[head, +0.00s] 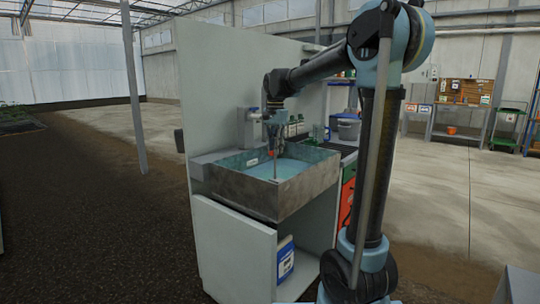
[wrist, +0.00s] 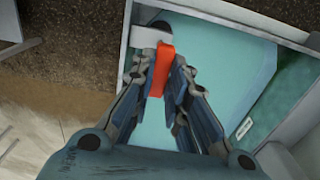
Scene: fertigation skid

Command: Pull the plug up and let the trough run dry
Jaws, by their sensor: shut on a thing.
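The trough (head: 240,196) is a grey metal basin set in a pale cabinet, with blue-green liquid (head: 258,169) inside. My gripper (head: 271,149) points down over it. In the wrist view my gripper (wrist: 163,85) has its fingers closed on an orange-red upright piece (wrist: 165,55), which I take to be the plug's handle. A thin rod (head: 275,168) shows below the gripper in the head view. The plug's lower end and the drain are hidden, so I cannot tell whether the plug is seated.
A pale panel (head: 208,85) stands behind and left of the trough. Bottles (head: 293,128) and a grey bucket (head: 348,128) stand behind and to the right. A blue-and-white canister (head: 285,260) sits in the open cabinet below. A small white label (wrist: 243,128) is on the trough's inner wall.

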